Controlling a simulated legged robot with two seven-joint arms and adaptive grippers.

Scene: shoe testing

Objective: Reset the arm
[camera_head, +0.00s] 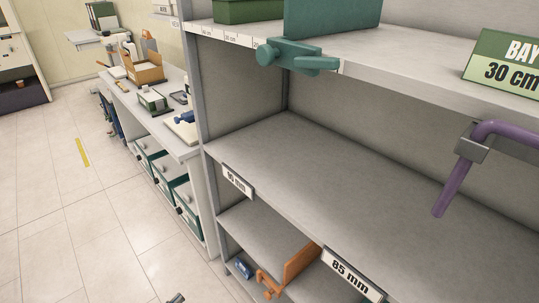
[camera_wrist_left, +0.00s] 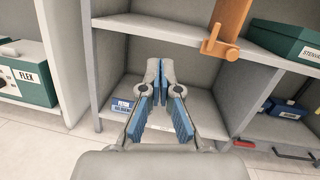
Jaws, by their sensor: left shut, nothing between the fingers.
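My left gripper (camera_wrist_left: 160,70) fills the middle of the left wrist view. Its two fingers with blue ribbed pads come together at the tips, with nothing between them. It is in front of the lower shelf opening. In the head view only a small grey tip of the left gripper (camera_head: 176,298) shows at the bottom edge. The rest of my left arm is hidden below that picture. My right gripper does not show in either view.
A grey shelf unit (camera_head: 350,185) fills the right of the head view. An orange clamp-like piece (camera_head: 270,283) juts from its lower shelf; a teal one (camera_head: 295,57) and a purple bar (camera_head: 455,180) stick out higher up. Tiled floor (camera_head: 60,210) lies open at left.

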